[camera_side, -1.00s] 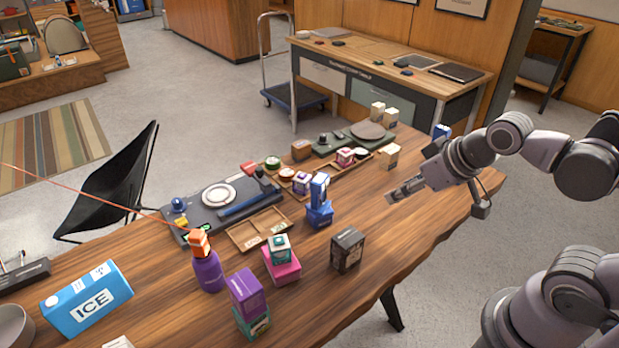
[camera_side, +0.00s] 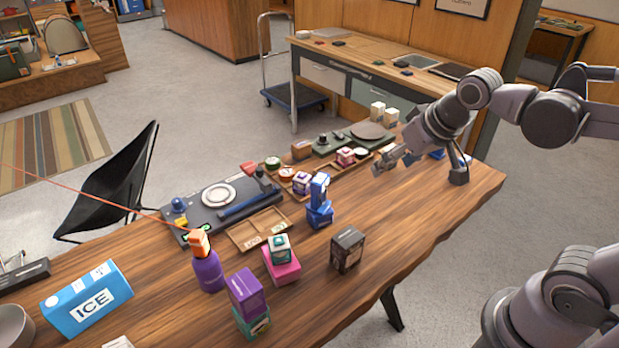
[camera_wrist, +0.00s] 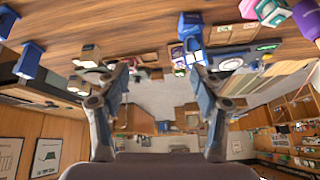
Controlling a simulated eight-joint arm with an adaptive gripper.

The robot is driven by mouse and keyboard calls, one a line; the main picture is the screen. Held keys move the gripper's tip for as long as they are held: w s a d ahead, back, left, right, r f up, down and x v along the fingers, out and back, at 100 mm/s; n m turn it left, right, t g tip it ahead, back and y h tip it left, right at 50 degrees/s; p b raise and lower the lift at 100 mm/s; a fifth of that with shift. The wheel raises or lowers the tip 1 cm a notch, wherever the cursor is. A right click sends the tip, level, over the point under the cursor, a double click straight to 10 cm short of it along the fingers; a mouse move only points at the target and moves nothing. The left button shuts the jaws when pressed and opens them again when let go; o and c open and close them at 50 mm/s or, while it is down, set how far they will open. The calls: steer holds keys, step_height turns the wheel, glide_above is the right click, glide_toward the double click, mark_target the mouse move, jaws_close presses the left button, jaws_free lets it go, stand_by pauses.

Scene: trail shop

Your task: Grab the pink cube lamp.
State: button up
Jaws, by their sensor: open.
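A pink box-shaped lamp (camera_side: 283,269) stands on the table in the side view, with a white and teal cube (camera_side: 279,247) on top of it. It also shows at the top right of the wrist view (camera_wrist: 273,14). A smaller pink and white cube (camera_side: 346,156) sits in a wooden tray farther back; I cannot tell which one the task names. My gripper (camera_side: 381,167) is above the table's far right part, close to that smaller cube and well apart from the large pink one. In the wrist view my gripper (camera_wrist: 155,62) is open, with nothing held between its fingers.
Near the large pink box are a dark box (camera_side: 347,249), a stacked blue pair (camera_side: 319,205), a purple box (camera_side: 246,293) and a purple bottle (camera_side: 208,271). Wooden trays (camera_side: 245,237) lie behind. The table's right front area is clear.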

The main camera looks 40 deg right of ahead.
steer(key=w+d+r+m+g+h, duration=0.1)
steer(key=w+d+r+m+g, duration=0.2)
steer(key=w, duration=0.6)
steer(key=m+g+h, duration=0.3)
steer(key=m, duration=1)
glide_above(345, 150)
steer(key=a, duration=0.4)
step_height(345, 150, down, 12)
steer(key=x, duration=0.5)
steer(key=shift+s+d+f, duration=0.1)
steer(key=shift+s+d, duration=0.2)
steer(key=shift+s, duration=0.05)
steer(key=x, duration=0.4)
steer(key=shift+w+a, duration=0.15)
steer(key=shift+w, duration=0.1)
steer(key=shift+d+f, duration=0.25)
steer(key=shift+f, duration=0.35)
steer(key=shift+c, duration=0.3)
steer(key=c, duration=1.2)
